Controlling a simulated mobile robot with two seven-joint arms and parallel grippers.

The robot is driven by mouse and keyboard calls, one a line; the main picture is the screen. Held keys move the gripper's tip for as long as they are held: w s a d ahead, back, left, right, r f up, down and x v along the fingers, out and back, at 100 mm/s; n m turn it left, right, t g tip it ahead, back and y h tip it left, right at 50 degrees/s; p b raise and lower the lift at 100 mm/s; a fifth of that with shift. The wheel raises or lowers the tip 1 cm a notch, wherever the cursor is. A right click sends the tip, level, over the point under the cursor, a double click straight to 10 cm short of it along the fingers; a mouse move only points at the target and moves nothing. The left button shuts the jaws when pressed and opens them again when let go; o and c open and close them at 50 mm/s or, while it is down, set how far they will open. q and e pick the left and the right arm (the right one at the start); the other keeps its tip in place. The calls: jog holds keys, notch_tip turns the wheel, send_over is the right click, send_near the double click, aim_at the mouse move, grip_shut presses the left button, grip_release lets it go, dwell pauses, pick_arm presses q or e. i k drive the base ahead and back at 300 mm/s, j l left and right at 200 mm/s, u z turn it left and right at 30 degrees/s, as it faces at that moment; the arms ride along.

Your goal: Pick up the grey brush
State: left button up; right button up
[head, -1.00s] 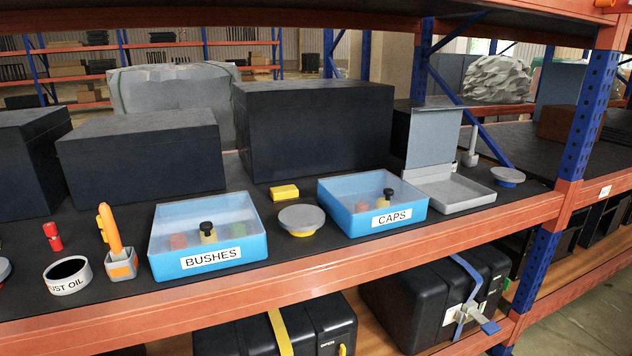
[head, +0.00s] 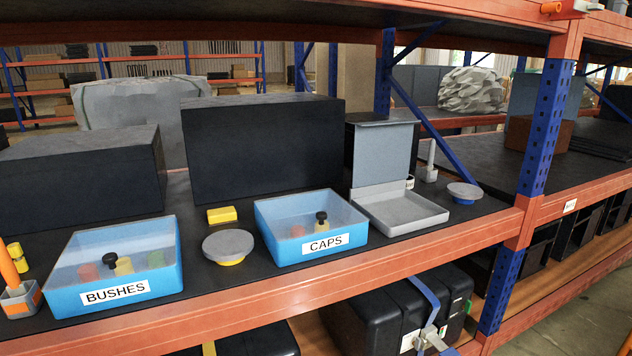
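A slim light-grey upright piece (head: 431,162) stands at the back right of the shelf, behind the open grey tray. It has a narrow handle and a wider lower part. It may be the grey brush, but it is too small to tell for sure. No other brush of grey colour is clear in view. Neither of my grippers is in the head view.
The open grey tray (head: 425,214) has a raised lid. Blue bins labelled CAPS (head: 329,252) and BUSHES (head: 165,290) stand along the shelf front. Round grey-topped pieces (head: 228,244) (head: 464,189) and a yellow block (head: 221,215) stand nearby. A blue post (head: 537,130) rises at right.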

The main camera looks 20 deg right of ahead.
aim_at(429, 167)
jog(key=l+u, duration=0.15)
jog(key=l, duration=0.35)
jog(key=l+u, duration=0.15)
jog(key=l, duration=0.35)
jog(key=l+u, duration=0.15)
jog(key=l, duration=0.4)
jog(key=l+u, duration=0.15)
jog(key=l, duration=0.35)
jog(key=k+l+u, duration=0.15)
jog(key=l, duration=0.3)
jog(key=k+l+u, duration=0.15)
jog(key=l, duration=0.35)
jog(key=l+u, duration=0.15)
jog(key=l, duration=0.35)
jog(key=k, duration=0.05)
